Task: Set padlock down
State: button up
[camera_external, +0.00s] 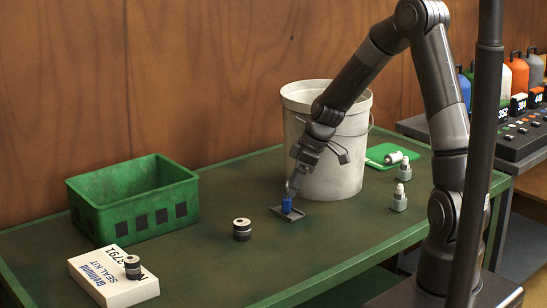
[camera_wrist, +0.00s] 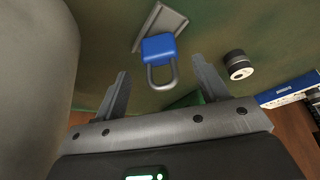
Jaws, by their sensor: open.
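A blue padlock (camera_external: 287,204) with a grey shackle stands on a small dark grey plate (camera_external: 296,216) on the green table, in front of the white bucket. In the wrist view the padlock (camera_wrist: 160,50) lies just beyond and between the fingertips, its shackle towards my gripper. The plate (camera_wrist: 166,20) shows behind it. My gripper (camera_external: 297,182) is directly above the padlock, pointing down. Its two fingers (camera_wrist: 158,68) are spread on either side, with gaps between them and the padlock.
The white bucket (camera_external: 320,150) stands close behind my gripper. A green crate (camera_external: 132,199) is at the left. A black-and-white cylinder (camera_external: 242,229) and a white seal kit box (camera_external: 113,278) are on the table, and a green tray (camera_external: 388,155) is at the right.

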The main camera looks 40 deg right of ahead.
jog(key=s+r+m+h, duration=0.2)
jog(key=s+r+m, duration=0.2)
jog(key=s+r, duration=1.2)
jog(key=s+r+m+t+h, duration=0.1)
jog(key=s+r+m, duration=0.4)
jog(key=s, duration=0.6)
jog(key=shift+s+d+r+t, duration=0.25)
jog(key=shift+r+t, duration=0.25)
jog(key=shift+t, duration=0.2)
